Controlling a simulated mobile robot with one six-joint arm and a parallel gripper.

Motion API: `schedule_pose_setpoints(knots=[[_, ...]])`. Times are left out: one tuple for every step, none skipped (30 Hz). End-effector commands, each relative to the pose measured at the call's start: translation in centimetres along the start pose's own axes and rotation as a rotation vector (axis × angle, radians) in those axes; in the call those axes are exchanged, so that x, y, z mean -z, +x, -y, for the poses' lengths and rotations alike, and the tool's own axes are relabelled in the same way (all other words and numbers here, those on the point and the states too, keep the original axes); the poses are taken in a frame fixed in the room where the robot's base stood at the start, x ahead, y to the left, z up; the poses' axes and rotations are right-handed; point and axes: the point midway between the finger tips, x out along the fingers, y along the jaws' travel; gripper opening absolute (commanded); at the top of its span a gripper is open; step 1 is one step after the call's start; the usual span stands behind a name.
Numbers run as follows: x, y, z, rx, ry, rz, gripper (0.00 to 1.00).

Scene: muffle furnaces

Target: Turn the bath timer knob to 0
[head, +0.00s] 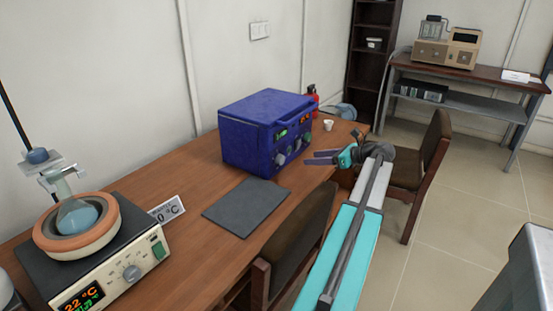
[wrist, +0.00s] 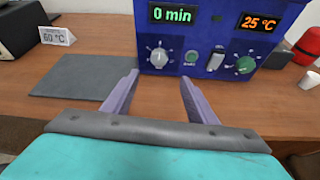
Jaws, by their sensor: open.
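The blue box-shaped bath (head: 250,133) stands on the wooden table. In the wrist view its front panel (wrist: 215,40) shows a green display (wrist: 172,15) reading 0 min and an orange display (wrist: 258,22) reading 25 °C. The pale grey timer knob (wrist: 159,57) is under the 0 min display. A green knob (wrist: 245,64) is under the other display. My gripper (wrist: 160,77) is open and empty in front of the panel, its fingers spread either side of the grey knob's line but apart from it. In the head view my gripper (head: 312,157) is right of the bath's front.
A hotplate (head: 120,262) with a flask is at the near left. Chairs flank the table.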

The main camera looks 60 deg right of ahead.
Motion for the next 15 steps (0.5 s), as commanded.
schedule_pose_setpoints(knots=[[0.0, 0.1, -0.1, -0.001, -0.001, 0.000, 0.53], [-0.1, 0.2, -0.1, -0.002, -0.001, 0.000, 0.53], [-0.1, 0.3, -0.2, -0.004, -0.002, 0.000, 0.53], [-0.1, 0.4, -0.2, -0.005, -0.002, 0.000, 0.53], [-0.2, 0.5, -0.3, -0.007, -0.003, -0.001, 0.53], [-0.2, 0.6, -0.4, -0.008, -0.004, -0.001, 0.53], [-0.2, 0.7, -0.5, -0.010, -0.004, -0.001, 0.53], [-0.3, 0.8, -0.5, -0.011, -0.005, -0.001, 0.53], [-0.3, 0.9, -0.6, -0.013, -0.005, -0.001, 0.53], [-0.3, 1.0, -0.6, -0.014, -0.006, -0.001, 0.53], [-0.4, 1.1, -0.7, -0.015, -0.006, -0.001, 0.53], [-0.4, 1.2, -0.7, -0.016, -0.007, -0.002, 0.53], [-0.4, 1.4, -0.8, -0.017, -0.007, -0.002, 0.53], [-0.4, 1.5, -0.8, -0.018, -0.007, -0.002, 0.53], [-0.4, 1.8, -0.8, -0.018, -0.007, -0.002, 0.53]])
